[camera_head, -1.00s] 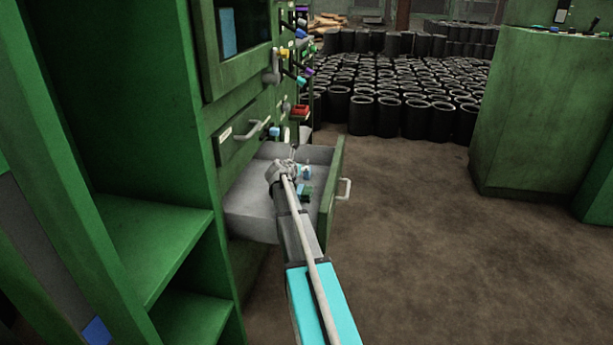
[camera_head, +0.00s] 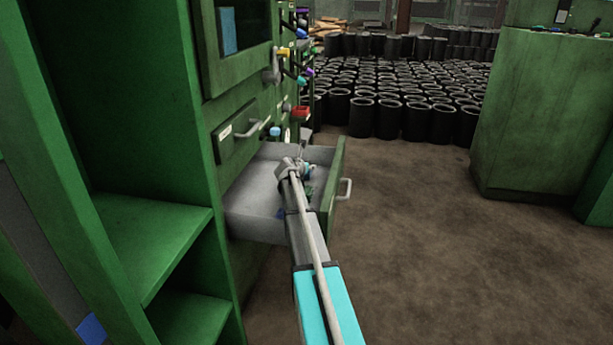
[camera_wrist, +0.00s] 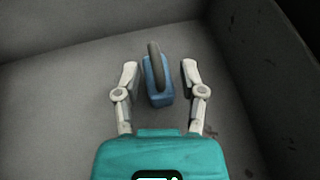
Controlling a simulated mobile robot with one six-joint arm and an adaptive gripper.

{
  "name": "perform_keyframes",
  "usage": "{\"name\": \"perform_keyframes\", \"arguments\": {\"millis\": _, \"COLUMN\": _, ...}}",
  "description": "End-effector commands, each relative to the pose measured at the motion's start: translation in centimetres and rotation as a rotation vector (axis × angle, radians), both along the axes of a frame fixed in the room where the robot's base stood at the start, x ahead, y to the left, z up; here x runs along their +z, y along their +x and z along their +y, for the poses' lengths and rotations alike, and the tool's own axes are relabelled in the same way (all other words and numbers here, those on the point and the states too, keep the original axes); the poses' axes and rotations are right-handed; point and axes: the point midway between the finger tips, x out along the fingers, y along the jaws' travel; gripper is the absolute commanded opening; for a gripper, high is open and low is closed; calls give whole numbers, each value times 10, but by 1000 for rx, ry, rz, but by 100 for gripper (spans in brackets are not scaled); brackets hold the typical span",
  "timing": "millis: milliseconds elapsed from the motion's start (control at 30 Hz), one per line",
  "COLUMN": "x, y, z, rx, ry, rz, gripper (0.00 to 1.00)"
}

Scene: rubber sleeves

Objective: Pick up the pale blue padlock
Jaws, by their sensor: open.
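The blue padlock (camera_wrist: 157,82) with a grey shackle stands on the grey drawer floor in the wrist view. My gripper (camera_wrist: 159,72) is open, with one pale finger on each side of the padlock and a visible gap on both sides. Its teal body is at the bottom of that view. In the head view my gripper (camera_head: 300,168) is over the open drawer (camera_head: 250,205). A small dark blue patch (camera_head: 281,213) shows beside my arm there; I cannot tell whether it is the padlock.
Grey drawer walls (camera_wrist: 60,85) rise behind and to the right of the padlock. The green cabinet (camera_head: 150,120) stands to the left, with levers and knobs above the drawer. Black rubber sleeves (camera_head: 415,118) fill the floor behind. Open brown floor lies right of the drawer.

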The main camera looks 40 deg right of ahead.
Motion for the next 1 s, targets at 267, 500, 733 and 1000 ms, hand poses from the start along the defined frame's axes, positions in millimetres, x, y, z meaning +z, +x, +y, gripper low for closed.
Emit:
{"name": "perform_keyframes", "arguments": {"millis": 267, "x": 0, "y": 0, "z": -1, "rx": 0, "ry": 0, "rz": 0, "gripper": 53}}
{"name": "perform_keyframes", "arguments": {"millis": 500, "x": 0, "y": 0, "z": -1, "rx": -1, "ry": 0, "rz": 0, "gripper": 53}}
{"name": "perform_keyframes", "arguments": {"millis": 733, "x": 0, "y": 0, "z": -2, "rx": -1, "ry": 0, "rz": 0, "gripper": 19}}
{"name": "perform_keyframes", "arguments": {"millis": 1000, "x": 0, "y": -1, "z": -2, "rx": -2, "ry": 0, "rz": 0, "gripper": 0}}
